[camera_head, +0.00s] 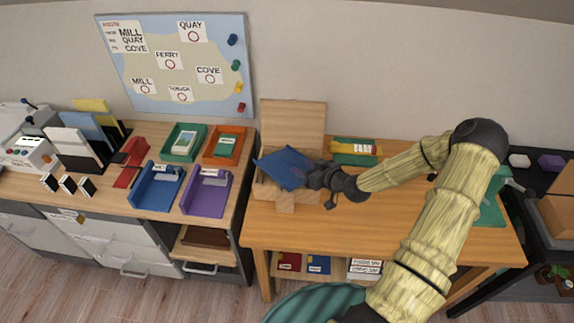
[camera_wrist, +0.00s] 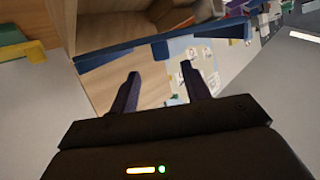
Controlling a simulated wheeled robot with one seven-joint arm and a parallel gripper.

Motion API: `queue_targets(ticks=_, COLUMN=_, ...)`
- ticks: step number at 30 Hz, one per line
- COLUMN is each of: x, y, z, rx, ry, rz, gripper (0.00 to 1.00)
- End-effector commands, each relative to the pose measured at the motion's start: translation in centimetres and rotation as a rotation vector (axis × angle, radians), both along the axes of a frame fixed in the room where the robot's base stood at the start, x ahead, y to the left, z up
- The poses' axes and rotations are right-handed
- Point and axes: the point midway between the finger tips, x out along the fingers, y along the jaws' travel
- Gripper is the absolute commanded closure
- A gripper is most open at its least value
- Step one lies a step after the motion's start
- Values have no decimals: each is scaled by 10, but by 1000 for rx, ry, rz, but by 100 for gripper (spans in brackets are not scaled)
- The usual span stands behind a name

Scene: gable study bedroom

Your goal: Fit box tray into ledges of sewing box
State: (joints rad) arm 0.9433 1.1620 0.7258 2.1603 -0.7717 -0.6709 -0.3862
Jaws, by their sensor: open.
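The wooden sewing box (camera_head: 292,118) stands on the left part of the wooden desk with its lid raised at the back. The blue box tray (camera_head: 284,167) lies tilted across the top of the box and covers most of its opening. I cannot see whether its edges touch the ledges. My gripper (camera_head: 314,176) is at the tray's right side, partly hidden by its own wrist. In the wrist view the two dark fingers (camera_wrist: 160,84) are spread with nothing between them. A blue edge (camera_wrist: 120,53), apparently the tray's, runs just beyond the fingertips beside bare wood.
A green tray with a yellow item (camera_head: 354,147) sits right of the box. On the left counter stand a purple tray (camera_head: 206,192), a blue tray (camera_head: 157,188) and an orange tray (camera_head: 225,145). The desk's front middle (camera_head: 330,222) is clear.

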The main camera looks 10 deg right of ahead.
Motion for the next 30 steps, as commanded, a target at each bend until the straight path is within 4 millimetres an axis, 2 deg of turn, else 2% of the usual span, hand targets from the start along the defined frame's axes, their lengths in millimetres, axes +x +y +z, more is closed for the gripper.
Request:
queue_targets(ticks=4, x=11, y=7, z=-5, rx=1, ry=1, rz=1, gripper=53)
queue_targets(ticks=16, x=15, y=10, z=-7, rx=1, ry=1, rz=1, gripper=53)
queue_targets(ticks=25, x=44, y=31, z=-23, rx=1, ry=1, rz=2, gripper=53)
queue_targets(ticks=30, x=51, y=34, z=-28, rx=0, ry=1, rz=0, gripper=53)
